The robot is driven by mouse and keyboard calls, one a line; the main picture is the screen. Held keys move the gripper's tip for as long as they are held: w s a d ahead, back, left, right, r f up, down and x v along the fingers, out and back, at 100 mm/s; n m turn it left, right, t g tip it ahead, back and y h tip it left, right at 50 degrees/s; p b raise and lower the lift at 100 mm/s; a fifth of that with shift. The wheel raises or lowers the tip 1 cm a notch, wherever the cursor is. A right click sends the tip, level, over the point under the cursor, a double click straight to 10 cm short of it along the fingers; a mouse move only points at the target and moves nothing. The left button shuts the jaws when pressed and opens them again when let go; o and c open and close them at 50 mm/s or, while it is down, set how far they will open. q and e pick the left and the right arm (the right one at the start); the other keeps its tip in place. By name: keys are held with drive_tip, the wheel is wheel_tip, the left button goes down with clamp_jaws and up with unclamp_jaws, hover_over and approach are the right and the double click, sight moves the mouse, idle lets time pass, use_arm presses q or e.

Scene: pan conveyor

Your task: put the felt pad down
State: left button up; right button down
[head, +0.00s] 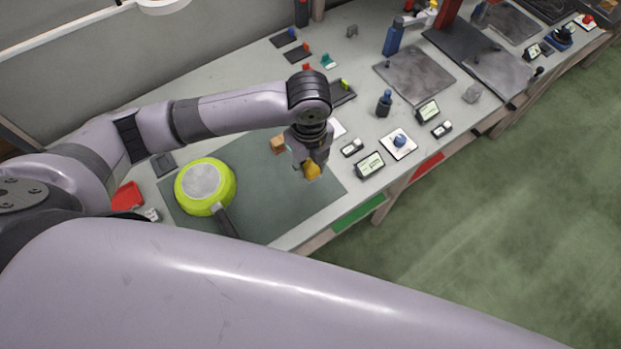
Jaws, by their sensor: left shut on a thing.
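My left gripper (310,163) is above the right part of the dark grey-green mat (262,205) and points down. It is shut on a small orange-yellow thing, the felt pad (313,171), which shows at its fingertips. The fingers hide part of the pad, and I cannot tell whether it touches the mat. My right gripper is out of the picture.
A lime green pan (221,201) with a grey round face lies on the mat's left, handle toward the front edge. A small orange-brown block (278,143) is left of the gripper. A small display (369,164) and a blue-knobbed plate (399,143) stand to the right.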

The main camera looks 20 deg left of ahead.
sight(310, 164)
use_arm(q)
wheel_tip(310, 164, down, 9)
drive_tip(key=shift+r+p, duration=0.1)
drive_tip(key=shift+p, duration=0.3)
drive_tip(key=o, duration=1.1)
drive_tip(key=shift+f, duration=0.2)
drive_tip(key=shift+r, duration=0.1)
wheel_tip(310, 164, up, 12)
drive_tip(key=shift+d+r+b, duration=0.1)
drive_tip(key=shift+b, duration=0.5)
